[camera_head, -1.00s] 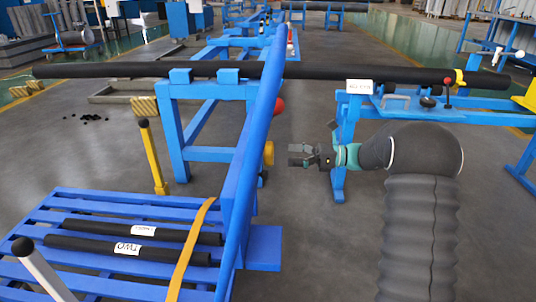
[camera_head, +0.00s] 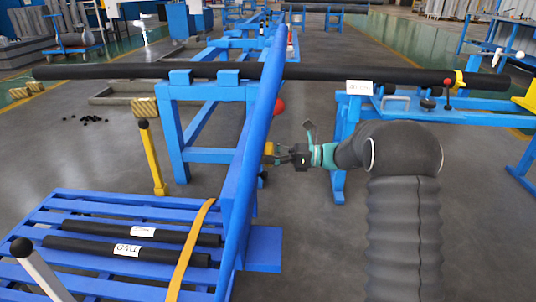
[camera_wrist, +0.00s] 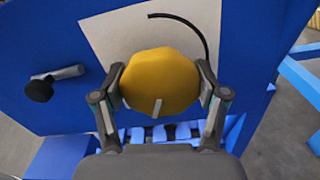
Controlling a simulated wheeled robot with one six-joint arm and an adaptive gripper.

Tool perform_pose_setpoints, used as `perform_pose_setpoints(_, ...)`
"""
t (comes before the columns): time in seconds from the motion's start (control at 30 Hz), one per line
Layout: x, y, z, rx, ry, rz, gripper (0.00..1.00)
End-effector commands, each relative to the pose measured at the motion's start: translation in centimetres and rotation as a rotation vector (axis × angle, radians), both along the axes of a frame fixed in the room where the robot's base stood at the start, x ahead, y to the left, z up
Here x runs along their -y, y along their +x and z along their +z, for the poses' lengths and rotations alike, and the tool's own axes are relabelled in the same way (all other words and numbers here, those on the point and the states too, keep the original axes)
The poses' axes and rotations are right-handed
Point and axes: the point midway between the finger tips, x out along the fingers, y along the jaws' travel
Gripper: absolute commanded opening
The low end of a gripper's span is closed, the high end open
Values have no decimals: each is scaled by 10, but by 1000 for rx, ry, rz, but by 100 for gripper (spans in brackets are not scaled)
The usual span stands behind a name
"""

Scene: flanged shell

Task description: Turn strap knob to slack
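The yellow strap knob (camera_wrist: 160,80) is a rounded disc on a white plate (camera_wrist: 105,32) on a blue panel, with a pale pointer mark at its lower edge. A black curved line on the plate runs above and right of it. In the head view the knob (camera_head: 269,149) shows at the blue frame's right side. My gripper (camera_wrist: 160,78) has one finger on each side of the knob, very near its edges; I cannot tell whether the pads touch. In the head view my gripper (camera_head: 279,154) reaches left to the knob. An orange strap (camera_head: 190,252) lies over the blue slatted rack.
A black-ended grey lever (camera_wrist: 52,82) is left of the knob on the panel. A red ball (camera_head: 279,106) sits above the knob. A long black bar (camera_head: 330,72) crosses above my arm. The blue rack (camera_head: 85,205) holds labelled black rods. Open floor lies to the right.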

Motion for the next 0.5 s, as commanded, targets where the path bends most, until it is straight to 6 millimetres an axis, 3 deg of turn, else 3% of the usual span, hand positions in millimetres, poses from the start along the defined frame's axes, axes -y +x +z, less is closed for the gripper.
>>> perform_pose_setpoints(0.03, 0, 0, 0, 0, 0, 1, 46)
perform_pose_setpoints(0.07, 0, 0, 0, 0, 0, 1, 38)
perform_pose_setpoints(0.5, -1, 0, -1, 73, -2, 2, 38)
